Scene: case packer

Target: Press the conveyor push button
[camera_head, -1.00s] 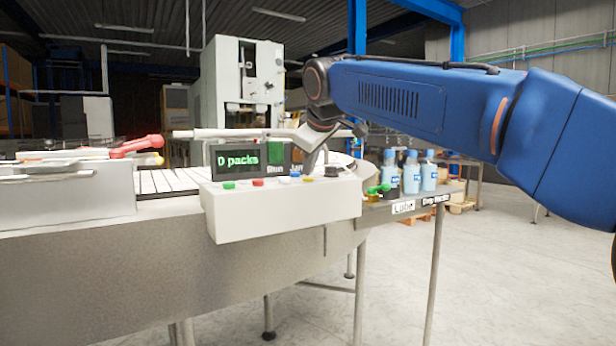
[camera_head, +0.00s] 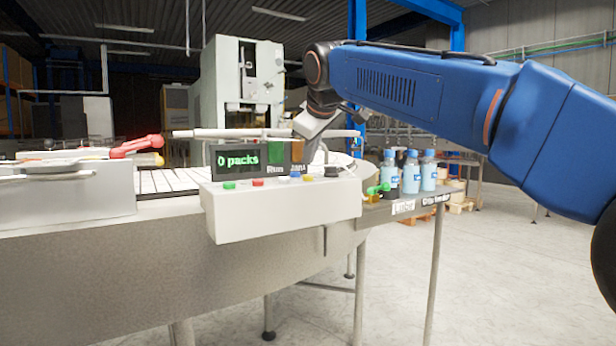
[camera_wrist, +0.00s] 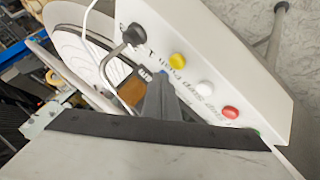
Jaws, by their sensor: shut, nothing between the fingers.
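The white control box (camera_head: 285,208) carries a row of buttons: green (camera_head: 229,185), red (camera_head: 257,182), white (camera_head: 283,179), blue (camera_head: 295,175) and yellow (camera_head: 308,177), with a black knob (camera_head: 331,172) at the right end. Which one is the conveyor push button I cannot tell. My gripper (camera_wrist: 164,78) is shut and empty. In the wrist view its tips are over the box's row, beside the yellow button (camera_wrist: 177,60) and white button (camera_wrist: 206,87); the blue button is mostly hidden behind them. Contact cannot be seen. The printed labels are partly legible.
A round conveyor table (camera_head: 343,162) lies behind. Blue-capped bottles (camera_head: 411,172) and a green-handled valve (camera_head: 378,189) stand right of the box. A red-handled lever (camera_head: 137,146) is at left.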

